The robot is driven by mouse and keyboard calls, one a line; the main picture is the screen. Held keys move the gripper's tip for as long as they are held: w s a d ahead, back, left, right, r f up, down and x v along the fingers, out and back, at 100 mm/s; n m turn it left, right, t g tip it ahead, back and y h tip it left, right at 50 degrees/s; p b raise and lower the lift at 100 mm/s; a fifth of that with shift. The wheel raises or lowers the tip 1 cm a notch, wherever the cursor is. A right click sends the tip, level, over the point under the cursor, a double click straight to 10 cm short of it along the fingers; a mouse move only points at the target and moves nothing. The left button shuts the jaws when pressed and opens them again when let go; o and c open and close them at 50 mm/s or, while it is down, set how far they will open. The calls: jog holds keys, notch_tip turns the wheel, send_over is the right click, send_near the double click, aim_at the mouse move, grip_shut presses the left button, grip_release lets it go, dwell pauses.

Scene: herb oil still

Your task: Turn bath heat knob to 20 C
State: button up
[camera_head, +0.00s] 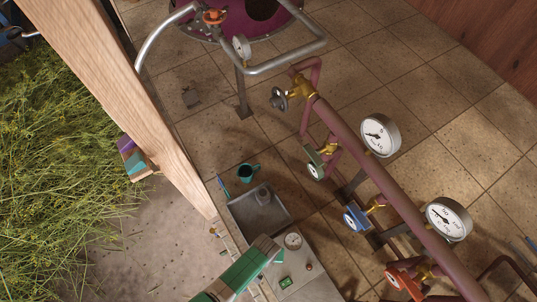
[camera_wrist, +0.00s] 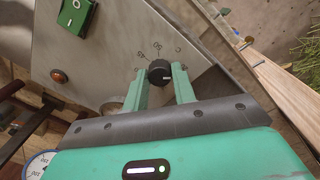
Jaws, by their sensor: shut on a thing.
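The black bath heat knob (camera_wrist: 159,73) sits on a grey metal panel (camera_wrist: 110,45) in the wrist view. A pale mark on the knob points to the lower right. My gripper (camera_wrist: 161,80) has its two green fingers on either side of the knob and is shut on it. In the head view my green arm (camera_head: 238,272) reaches to the panel's left side, and the knob is hidden there.
A green switch (camera_wrist: 75,16) and an orange lamp (camera_wrist: 59,76) are on the panel. A sink (camera_head: 240,214) with a grey vessel and a teal cup (camera_head: 248,173) lie beyond. Pipes with gauges (camera_head: 380,134) run at right.

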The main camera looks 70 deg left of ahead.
jog(key=shift+n, duration=0.6)
jog(key=o, duration=1)
jog(key=shift+r, duration=0.1)
jog(key=r+p, duration=0.1)
jog(key=r, duration=0.2)
jog(key=r+p, duration=0.1)
jog(key=r, duration=0.3)
jog(key=shift+s+r+p, duration=0.2)
jog(key=shift+r+p, duration=0.1)
